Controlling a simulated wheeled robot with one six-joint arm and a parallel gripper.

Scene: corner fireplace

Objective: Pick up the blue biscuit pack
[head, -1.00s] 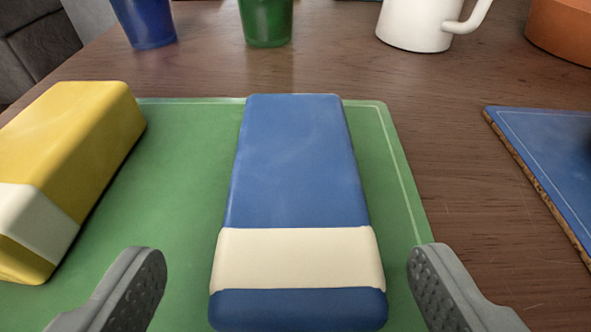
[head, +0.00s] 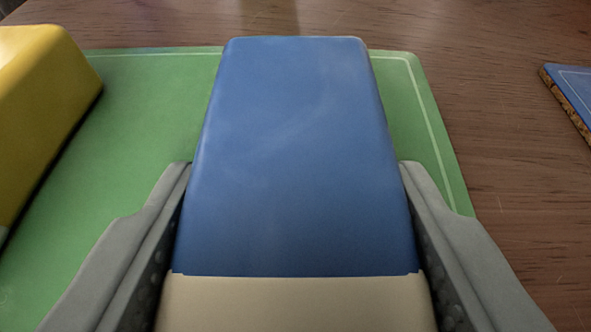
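The blue biscuit pack (head: 295,150), with a cream band across its near part, fills the middle of the view and lies lengthwise away from me. My gripper (head: 293,168) has one finger along each long side of the pack. Both fingers press close against its sides, so the gripper looks shut on it. The near end of the pack is out of the frame. The pack is over the green mat (head: 135,95); I cannot tell whether its underside touches the mat.
A yellow pack (head: 35,105) lies on the green mat to the left, cut off by the frame. A blue mat with a cork edge (head: 575,90) lies at the right. The wooden table (head: 500,110) is bare behind and right of the green mat.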

